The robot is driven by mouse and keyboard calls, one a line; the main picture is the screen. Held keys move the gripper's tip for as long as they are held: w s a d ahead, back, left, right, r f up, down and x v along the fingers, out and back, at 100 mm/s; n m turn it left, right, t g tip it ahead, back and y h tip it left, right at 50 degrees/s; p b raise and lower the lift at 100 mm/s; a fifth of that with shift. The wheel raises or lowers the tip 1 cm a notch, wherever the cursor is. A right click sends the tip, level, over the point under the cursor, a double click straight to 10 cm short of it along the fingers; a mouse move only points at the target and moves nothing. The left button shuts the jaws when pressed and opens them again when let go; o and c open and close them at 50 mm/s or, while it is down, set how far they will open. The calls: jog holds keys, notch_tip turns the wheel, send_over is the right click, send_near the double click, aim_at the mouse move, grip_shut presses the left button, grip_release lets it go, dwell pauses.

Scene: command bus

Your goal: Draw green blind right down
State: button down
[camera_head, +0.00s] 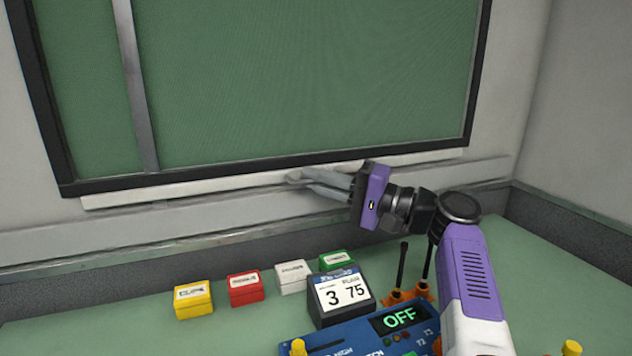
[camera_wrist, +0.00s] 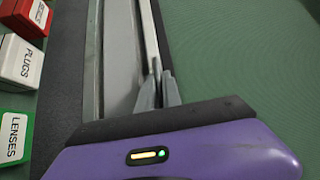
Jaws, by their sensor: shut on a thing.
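The green blind (camera_head: 310,80) covers the whole window inside the dark frame (camera_head: 230,174) in the head view. A pale bottom bar (camera_head: 200,189) runs along the lower edge of the frame. My gripper (camera_head: 292,177) is shut on this bar near its middle. In the wrist view, the grey fingers (camera_wrist: 157,76) close around the pale bar (camera_wrist: 150,40), with the green blind (camera_wrist: 235,50) to the right. The fingertips partly hide the held spot.
Yellow (camera_head: 193,299), red (camera_head: 245,288), white (camera_head: 292,277) and green (camera_head: 335,260) boxes stand on the green counter (camera_head: 110,310) below. A 3/75 display block (camera_head: 341,290) and a blue panel reading OFF (camera_head: 395,322) stand near my arm. A wall ledge (camera_head: 100,240) runs under the window.

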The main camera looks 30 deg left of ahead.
aim_at(317, 66)
jog(key=shift+f, duration=0.4)
jog(key=c, duration=1.8)
grip_release()
jog(key=shift+d, duration=0.1)
jog(key=shift+r, duration=0.2)
notch_tip(317, 66, up, 20)
jog(key=p, duration=0.3)
jog(key=shift+w+d+f, duration=0.15)
jog(key=shift+d+f, duration=0.05)
jog(key=shift+d, duration=1.25)
jog(key=shift+w+d+f, duration=0.1)
jog(key=shift+d+f, duration=0.15)
jog(key=shift+d, duration=1.25)
jog(key=shift+w+d+f, duration=0.15)
jog(key=shift+d+f, duration=0.05)
jog(key=shift+d, duration=1.25)
jog(key=shift+p, duration=0.4)
